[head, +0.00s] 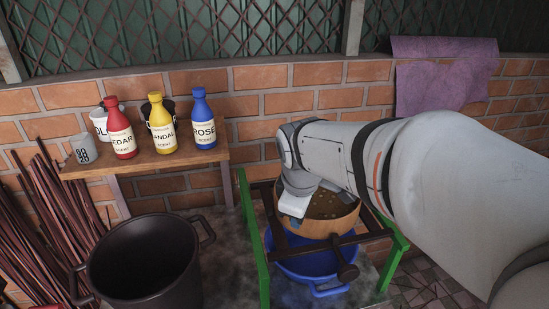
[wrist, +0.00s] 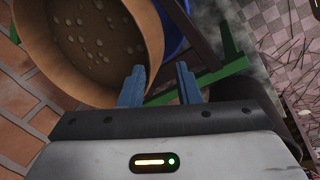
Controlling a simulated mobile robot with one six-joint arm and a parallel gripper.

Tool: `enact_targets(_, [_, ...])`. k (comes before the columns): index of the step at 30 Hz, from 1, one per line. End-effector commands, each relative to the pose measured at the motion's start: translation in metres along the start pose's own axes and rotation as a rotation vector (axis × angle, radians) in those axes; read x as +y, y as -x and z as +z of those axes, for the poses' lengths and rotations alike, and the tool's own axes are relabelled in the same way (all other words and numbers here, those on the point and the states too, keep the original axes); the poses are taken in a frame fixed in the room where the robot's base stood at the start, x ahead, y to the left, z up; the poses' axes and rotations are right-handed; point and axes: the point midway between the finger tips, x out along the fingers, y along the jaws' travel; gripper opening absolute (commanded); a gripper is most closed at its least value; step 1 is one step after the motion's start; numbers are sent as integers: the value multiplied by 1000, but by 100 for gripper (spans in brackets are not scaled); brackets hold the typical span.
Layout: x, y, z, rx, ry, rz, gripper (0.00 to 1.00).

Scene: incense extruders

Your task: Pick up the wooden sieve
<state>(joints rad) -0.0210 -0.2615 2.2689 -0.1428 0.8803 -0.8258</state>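The wooden sieve (head: 335,212) is a round, tan-rimmed pan with a dark, spotted inside. It rests on a dark frame between green rails, above a blue tub. In the wrist view the sieve (wrist: 92,78) fills the upper left, its curved rim close to my fingertips. My gripper (wrist: 161,78) has two blue fingers set apart, with a gap between them. The gap looks empty, and the left finger overlaps the sieve's rim in the picture. Whether it touches cannot be told. In the head view my arm hides part of the sieve and most of the gripper (head: 293,215).
The blue tub (head: 318,266) sits under the frame, with green rails (head: 251,222) either side. A large dark pot (head: 146,262) stands to the left. A wooden shelf (head: 150,160) holds red, yellow and blue bottles and cups. Incense sticks (head: 55,225) lean at far left; a brick wall stands behind.

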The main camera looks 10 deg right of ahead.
Motion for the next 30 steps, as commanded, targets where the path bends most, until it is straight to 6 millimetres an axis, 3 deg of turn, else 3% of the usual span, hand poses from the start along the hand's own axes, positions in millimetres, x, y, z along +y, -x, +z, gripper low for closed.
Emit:
enact_targets(9, [80, -8, -60, -89, 904, 33, 30])
enact_targets(15, [113, -19, -90, -142, 1340, 31, 30])
enact_targets(21, [125, -28, -100, -166, 1517, 25, 30])
enact_targets(30, [127, -60, -97, -167, 1530, 21, 30])
